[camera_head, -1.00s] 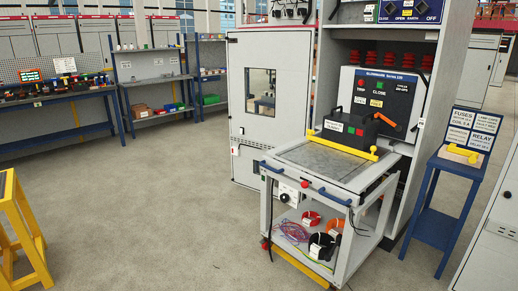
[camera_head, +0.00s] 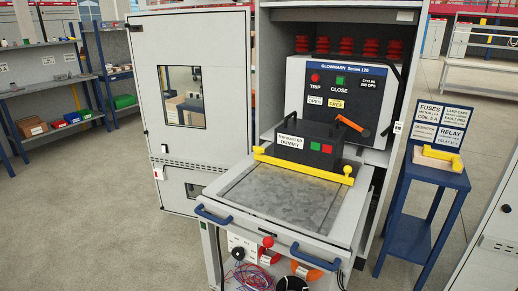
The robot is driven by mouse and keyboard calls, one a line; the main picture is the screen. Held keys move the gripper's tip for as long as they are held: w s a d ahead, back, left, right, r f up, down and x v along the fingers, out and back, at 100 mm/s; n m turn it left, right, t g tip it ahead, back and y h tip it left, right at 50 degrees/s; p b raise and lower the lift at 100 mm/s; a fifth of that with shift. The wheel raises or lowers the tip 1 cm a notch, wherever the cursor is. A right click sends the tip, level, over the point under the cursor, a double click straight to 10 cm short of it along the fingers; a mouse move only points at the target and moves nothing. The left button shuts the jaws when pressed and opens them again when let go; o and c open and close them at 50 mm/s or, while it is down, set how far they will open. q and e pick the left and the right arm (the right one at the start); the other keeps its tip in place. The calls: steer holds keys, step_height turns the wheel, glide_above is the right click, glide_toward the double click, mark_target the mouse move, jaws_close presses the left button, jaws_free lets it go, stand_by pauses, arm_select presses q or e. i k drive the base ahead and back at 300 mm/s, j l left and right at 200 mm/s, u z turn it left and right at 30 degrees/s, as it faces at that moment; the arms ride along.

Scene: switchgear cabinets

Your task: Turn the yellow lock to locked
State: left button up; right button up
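A yellow bar (camera_head: 302,168) with a round yellow knob (camera_head: 347,170) at its right end lies across the back of a grey-topped cart (camera_head: 280,192). It sits in front of a black box (camera_head: 312,133) with a white label and green and red squares. Another yellow piece (camera_head: 437,158) lies on a blue stand at the right. Which of these yellow parts is the lock, and its locked or unlocked position, I cannot tell. Neither of my grippers is in view.
The cart stands against an open cabinet with a breaker panel (camera_head: 345,96) and orange handle (camera_head: 350,122). Blue handles (camera_head: 317,257) and a red knob (camera_head: 267,242) are on its front. The blue stand (camera_head: 436,178) is to its right. The floor at left (camera_head: 90,220) is clear.

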mark_target(258, 150)
steer(key=i+j+z, duration=0.1)
steer(key=i+j, duration=0.25)
steer(key=i+j+z, duration=0.1)
steer(key=i+j, duration=0.25)
steer(key=j, duration=0.25)
steer(key=i+j, duration=0.35)
steer(key=j, duration=0.15)
steer(key=z, duration=0.05)
